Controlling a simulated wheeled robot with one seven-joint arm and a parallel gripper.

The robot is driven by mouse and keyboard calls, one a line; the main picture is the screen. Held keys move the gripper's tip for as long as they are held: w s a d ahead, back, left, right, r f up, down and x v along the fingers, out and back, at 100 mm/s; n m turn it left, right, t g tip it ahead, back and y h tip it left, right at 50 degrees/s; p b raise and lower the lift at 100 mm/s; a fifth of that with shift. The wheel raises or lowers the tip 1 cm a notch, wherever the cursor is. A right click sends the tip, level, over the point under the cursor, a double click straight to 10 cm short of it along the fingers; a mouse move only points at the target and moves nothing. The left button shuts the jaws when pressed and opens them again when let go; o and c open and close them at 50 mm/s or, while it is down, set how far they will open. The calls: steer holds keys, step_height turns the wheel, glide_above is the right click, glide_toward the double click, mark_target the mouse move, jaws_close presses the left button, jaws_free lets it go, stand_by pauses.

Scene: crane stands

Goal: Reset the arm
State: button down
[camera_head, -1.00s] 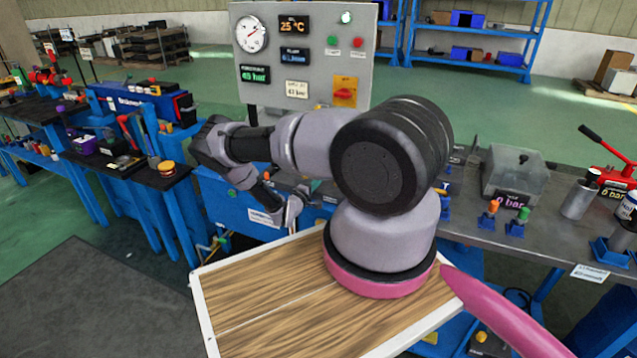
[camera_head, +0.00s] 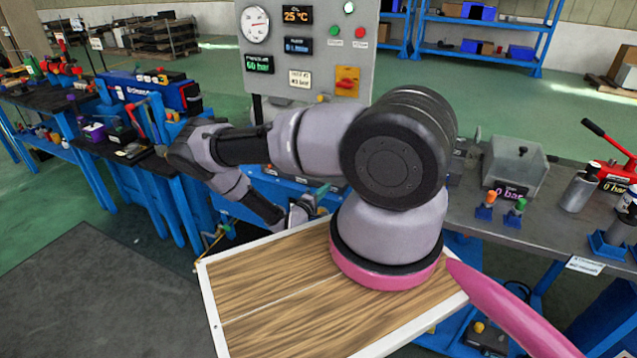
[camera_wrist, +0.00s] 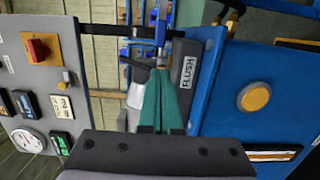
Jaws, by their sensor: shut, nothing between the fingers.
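My gripper (camera_head: 300,214) is at the end of my folded arm, low behind the far edge of the wooden board, partly hidden by my arm. In the wrist view my gripper (camera_wrist: 160,72) has its green fingers together with nothing between them. They point at a grey strip labelled FLUSH (camera_wrist: 188,75) beside a blue panel (camera_wrist: 255,95), apart or touching I cannot tell.
A grey control panel (camera_head: 318,62) stands behind my arm; it also shows in the wrist view (camera_wrist: 30,95). A metal workbench (camera_head: 465,220) with a clear box (camera_head: 515,168) is on the right. Blue benches stand on the left. The floor at lower left is clear.

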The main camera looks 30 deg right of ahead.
steer(key=s+a+r+m+g+y, duration=0.2)
steer(key=a+r+m+g+y, duration=0.15)
steer(key=r, duration=0.75)
steer(key=s+a+r+m+g+y, duration=0.2)
steer(key=r+m+g, duration=0.2)
steer(key=r, duration=0.7)
steer(key=s+a+r+m+g+y, duration=0.2)
steer(key=r+m+g, duration=0.2)
steer(key=r, duration=0.7)
steer(key=s+a+r+t+y, duration=0.3)
steer(key=s+r, duration=0.3)
steer(key=r, duration=0.3)
steer(key=s+a+r+t+y, duration=0.3)
steer(key=s+a+r, duration=0.2)
steer(key=r, duration=0.4)
steer(key=s+a+r+n+t+y, duration=0.1)
steer(key=s+a+r+t+y, duration=0.2)
steer(key=s+r, duration=0.4)
steer(key=shift+s+a+r+y, duration=0.25)
steer(key=shift+a+r+y, duration=0.2)
steer(key=shift+a+r, duration=0.4)
